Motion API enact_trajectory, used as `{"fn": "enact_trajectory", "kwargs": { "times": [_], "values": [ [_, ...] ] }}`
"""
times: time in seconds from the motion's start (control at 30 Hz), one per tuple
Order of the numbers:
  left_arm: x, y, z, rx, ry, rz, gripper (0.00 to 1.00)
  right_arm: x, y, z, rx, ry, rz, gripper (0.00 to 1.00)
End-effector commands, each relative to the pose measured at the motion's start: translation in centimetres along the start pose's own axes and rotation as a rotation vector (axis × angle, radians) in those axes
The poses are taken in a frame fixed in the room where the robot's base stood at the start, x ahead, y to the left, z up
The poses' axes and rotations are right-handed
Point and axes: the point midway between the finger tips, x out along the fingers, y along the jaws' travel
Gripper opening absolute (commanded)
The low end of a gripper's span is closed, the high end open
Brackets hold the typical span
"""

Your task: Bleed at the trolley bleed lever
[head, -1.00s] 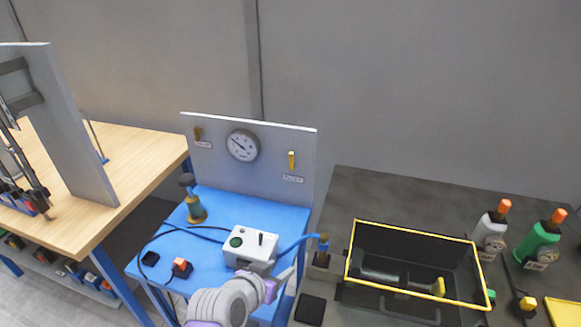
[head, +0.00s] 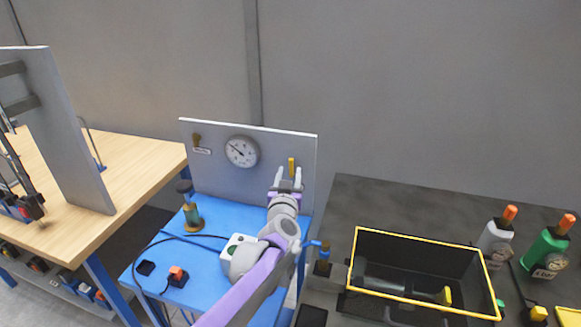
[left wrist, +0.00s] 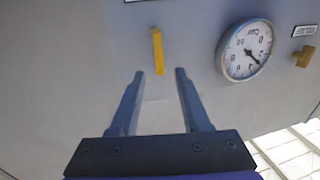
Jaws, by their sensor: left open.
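The yellow lever (head: 291,166) on the right of the trolley's grey panel (head: 215,165) points straight up and down. In the left wrist view the yellow lever (left wrist: 157,50) stands just beyond and between my fingertips. My left gripper (head: 290,176) is open in front of the panel, just below the lever, with nothing between its fingers. It also shows in the left wrist view (left wrist: 158,72). The lever's label is hidden behind the gripper in the head view. A round gauge (head: 242,151) sits left of the lever. A second, brass-coloured lever (head: 196,139) is at the panel's left. My right gripper is not in view.
My left arm passes over the blue trolley top and partly hides a grey control box (head: 233,243). A yellow-rimmed black crate (head: 430,239) and several bottles are on the dark bench at right.

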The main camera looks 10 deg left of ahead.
Motion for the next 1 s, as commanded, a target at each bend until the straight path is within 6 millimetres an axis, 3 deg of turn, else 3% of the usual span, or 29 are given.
{"fn": "enact_trajectory", "kwargs": {
  "times": [0.23, 0.6, 0.87, 1.0],
  "values": [
    [3.1, 0.0, 0.0, 0.0, -0.001, 0.001, 0.47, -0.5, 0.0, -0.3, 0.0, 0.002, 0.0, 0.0],
    [3.6, 0.0, 0.0, -0.001, -0.001, 0.002, 0.47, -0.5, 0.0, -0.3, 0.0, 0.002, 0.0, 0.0],
    [3.5, 0.0, 0.0, -0.001, -0.001, 0.001, 0.0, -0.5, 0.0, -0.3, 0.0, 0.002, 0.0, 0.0],
    [3.5, 0.0, 0.0, -0.001, -0.001, 0.001, 0.0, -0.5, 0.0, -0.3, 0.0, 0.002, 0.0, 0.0]
  ]
}}
